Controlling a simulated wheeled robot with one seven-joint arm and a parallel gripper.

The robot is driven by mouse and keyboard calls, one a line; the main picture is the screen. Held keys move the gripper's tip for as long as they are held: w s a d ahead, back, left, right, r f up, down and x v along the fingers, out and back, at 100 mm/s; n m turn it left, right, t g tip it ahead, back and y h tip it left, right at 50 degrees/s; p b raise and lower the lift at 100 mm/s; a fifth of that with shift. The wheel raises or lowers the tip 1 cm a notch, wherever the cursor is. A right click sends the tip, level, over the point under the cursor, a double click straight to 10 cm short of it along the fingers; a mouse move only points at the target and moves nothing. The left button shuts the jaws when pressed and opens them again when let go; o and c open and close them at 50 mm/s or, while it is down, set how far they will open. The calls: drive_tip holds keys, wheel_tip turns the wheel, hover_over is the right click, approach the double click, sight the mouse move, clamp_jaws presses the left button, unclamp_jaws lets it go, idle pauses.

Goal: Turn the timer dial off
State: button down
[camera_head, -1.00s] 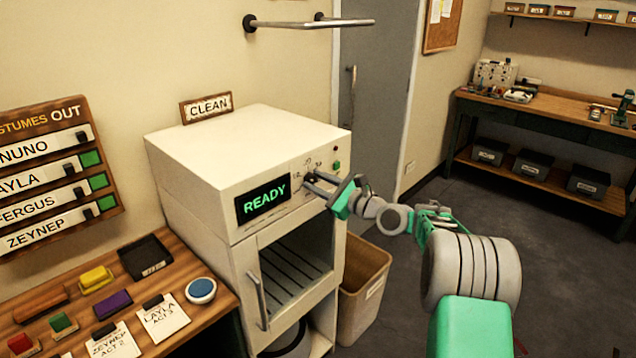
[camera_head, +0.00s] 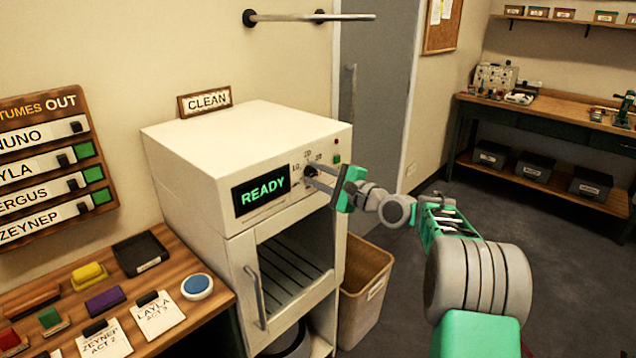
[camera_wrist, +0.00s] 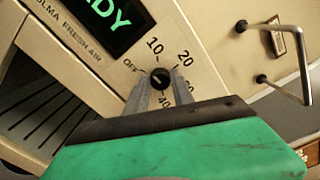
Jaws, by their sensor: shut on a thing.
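The timer dial (camera_wrist: 160,78) is a small dark knob on the front panel of a cream cabinet (camera_head: 180,185). In the wrist view its printed marks include OFF, 10, 20 and 40. My gripper (camera_wrist: 157,92) is shut on the dial, with one grey finger on each side of it. In the head view my gripper (camera_head: 318,180) reaches the panel from the right and its fingers partly cover the dial. A light mark shows on the knob, but which setting it points at is hard to tell. The display (camera_head: 261,190) beside the dial reads READY in green.
The cabinet's lower compartment (camera_head: 290,268) shows a rack, with a handle (camera_head: 255,297) at its left. A bin (camera_head: 366,285) stands right of the cabinet. A wall rail (camera_head: 310,17) is above. A wooden table (camera_head: 185,268) with blocks and cards is at left.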

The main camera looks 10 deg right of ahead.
drive_tip(key=n+b, duration=0.2)
drive_tip(key=n, duration=0.1)
drive_tip(key=shift+f, duration=0.15)
drive_tip(key=shift+n+b, duration=0.8)
drive_tip(key=shift+n, duration=0.1)
drive_tip(key=c, duration=1.1)
unclamp_jaws()
drive_tip(key=b+v, duration=0.1)
drive_tip(key=v, duration=0.6)
drive_tip(key=shift+s+d, duration=0.2)
drive_tip(key=shift+s, duration=0.1)
